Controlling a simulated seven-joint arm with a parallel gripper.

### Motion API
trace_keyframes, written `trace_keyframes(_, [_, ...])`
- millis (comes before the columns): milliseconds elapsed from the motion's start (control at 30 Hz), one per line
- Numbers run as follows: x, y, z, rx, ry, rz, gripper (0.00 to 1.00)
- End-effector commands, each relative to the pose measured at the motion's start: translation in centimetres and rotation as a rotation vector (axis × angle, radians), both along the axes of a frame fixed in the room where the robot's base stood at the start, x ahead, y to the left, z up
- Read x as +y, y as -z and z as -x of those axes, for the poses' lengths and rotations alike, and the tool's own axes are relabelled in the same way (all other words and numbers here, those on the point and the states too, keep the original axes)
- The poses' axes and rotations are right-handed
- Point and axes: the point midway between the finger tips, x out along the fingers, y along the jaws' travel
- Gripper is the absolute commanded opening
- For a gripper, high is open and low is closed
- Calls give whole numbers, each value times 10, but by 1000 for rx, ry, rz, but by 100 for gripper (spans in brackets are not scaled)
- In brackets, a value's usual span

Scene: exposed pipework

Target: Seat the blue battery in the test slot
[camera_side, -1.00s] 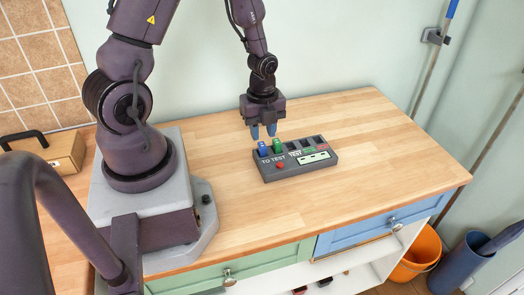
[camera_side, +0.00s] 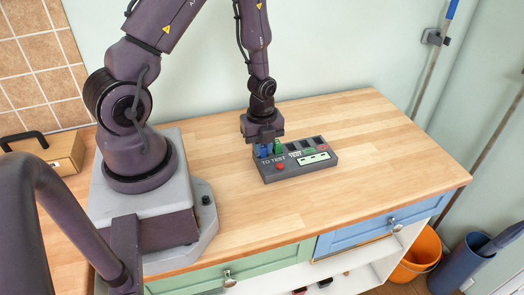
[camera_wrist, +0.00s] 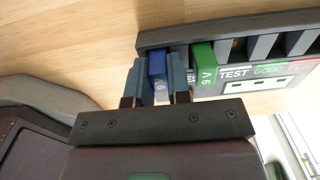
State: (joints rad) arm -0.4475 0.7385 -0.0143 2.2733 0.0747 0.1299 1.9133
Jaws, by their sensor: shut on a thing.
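The blue battery (camera_wrist: 157,66) stands in the left end of the dark grey tester (camera_side: 298,169), in the part marked "TO TEST". My gripper (camera_wrist: 161,85) is shut on the blue battery, one finger on each side of it. A green 9V battery (camera_wrist: 203,56) stands just right of my fingers. The test slot (camera_wrist: 237,48), beside the word "TEST", looks empty.
More dark slots (camera_wrist: 262,46) lie to the right in the tester. A red button (camera_side: 280,166) is on its front. The wooden worktop (camera_side: 390,140) is clear around the tester. A brown box (camera_side: 62,150) with a black handle stands far left.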

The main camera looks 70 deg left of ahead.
Motion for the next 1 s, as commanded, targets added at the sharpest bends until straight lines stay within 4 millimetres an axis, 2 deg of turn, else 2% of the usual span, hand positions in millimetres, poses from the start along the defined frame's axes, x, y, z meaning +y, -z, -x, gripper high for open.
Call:
trace_keyframes(167, [0,-2,0,-1,0,0,0])
trace_keyframes(367, [0,-16,-1,-3,-1,0,0])
trace_keyframes(1000, [-3,-112,-1,-6,9,-3,0])
